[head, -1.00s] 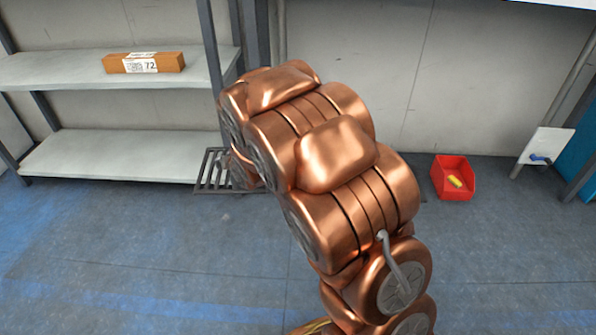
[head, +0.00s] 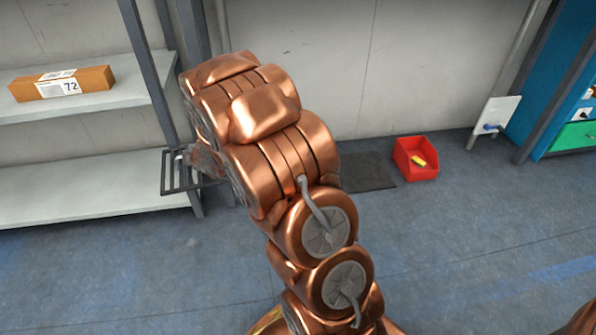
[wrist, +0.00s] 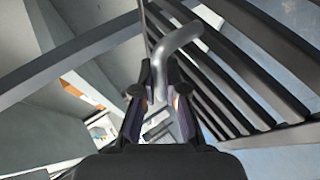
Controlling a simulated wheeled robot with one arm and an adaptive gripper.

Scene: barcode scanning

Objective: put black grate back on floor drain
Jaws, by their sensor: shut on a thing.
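The black grate (head: 172,182) is a dark barred panel, held off the floor in front of the grey shelf, left of my arm in the head view. In the wrist view its dark bars (wrist: 245,75) fill the upper right, and a bent silver handle (wrist: 180,42) runs down between the fingers. My gripper (wrist: 160,95) is shut on this handle. My arm mostly hides the gripper in the head view. The floor drain (head: 368,171) shows as a dark square on the floor by the wall, right of my arm and apart from the grate. My arm covers its left edge.
A red bin (head: 416,165) with a yellow item stands just right of the drain. A grey shelf (head: 90,188) with a cardboard box (head: 62,83) is on the left, close to the grate. The front floor is clear.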

